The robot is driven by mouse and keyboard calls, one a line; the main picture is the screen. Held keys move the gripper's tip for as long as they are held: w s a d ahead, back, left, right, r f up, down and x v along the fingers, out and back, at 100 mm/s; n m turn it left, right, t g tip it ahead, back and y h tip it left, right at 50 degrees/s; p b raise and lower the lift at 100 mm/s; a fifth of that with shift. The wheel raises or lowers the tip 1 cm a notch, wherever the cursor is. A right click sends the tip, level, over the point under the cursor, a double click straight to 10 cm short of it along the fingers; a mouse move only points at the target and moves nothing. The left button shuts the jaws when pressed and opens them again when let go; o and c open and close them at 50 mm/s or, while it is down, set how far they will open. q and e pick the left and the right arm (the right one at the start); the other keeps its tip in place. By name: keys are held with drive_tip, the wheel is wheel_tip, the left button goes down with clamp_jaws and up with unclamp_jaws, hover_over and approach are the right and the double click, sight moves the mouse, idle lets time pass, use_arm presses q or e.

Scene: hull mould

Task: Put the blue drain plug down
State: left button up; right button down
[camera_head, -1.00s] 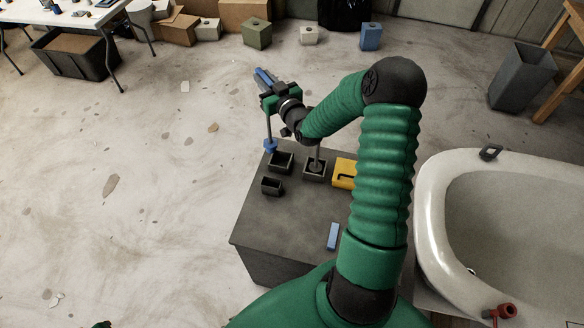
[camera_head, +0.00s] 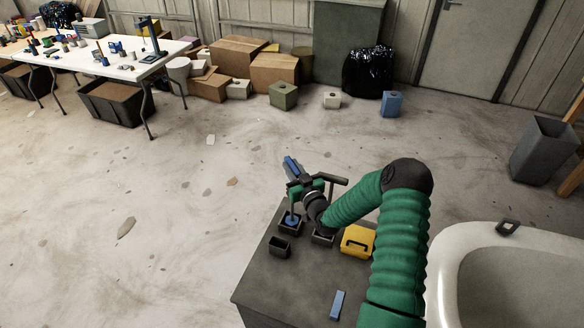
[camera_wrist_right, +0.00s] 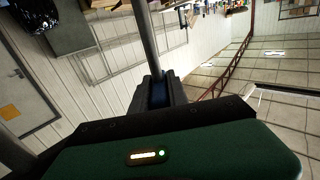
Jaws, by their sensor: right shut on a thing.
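My right gripper (camera_head: 296,184) is above the far left part of the dark grey block (camera_head: 290,290), shut on the blue drain plug. The plug's blue lower end (camera_head: 291,219) is under a thin stem, at the opening of a small dark square holder (camera_head: 290,229). I cannot tell whether it touches the holder's floor. More blue (camera_head: 291,166) shows at the top of the gripper. In the right wrist view, a grey rod (camera_wrist_right: 150,40) rises from the dark jaws, with blue (camera_wrist_right: 157,90) between them. My left gripper is not in view.
A second holder (camera_head: 280,246) stands in front, and another (camera_head: 322,238) to the right is partly hidden by my arm. A yellow box (camera_head: 358,241) and a blue bar (camera_head: 338,304) lie on the block. A white tub (camera_head: 450,245) is to the right.

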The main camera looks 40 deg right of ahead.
drive_tip(key=c, duration=1.6)
unclamp_jaws()
drive_tip(key=shift+o, duration=1.4)
drive_tip(key=shift+w+a, duration=0.1)
drive_tip(key=shift+o, duration=0.2)
drive_tip(key=shift+w+a, duration=0.1)
drive_tip(key=shift+a, duration=0.05)
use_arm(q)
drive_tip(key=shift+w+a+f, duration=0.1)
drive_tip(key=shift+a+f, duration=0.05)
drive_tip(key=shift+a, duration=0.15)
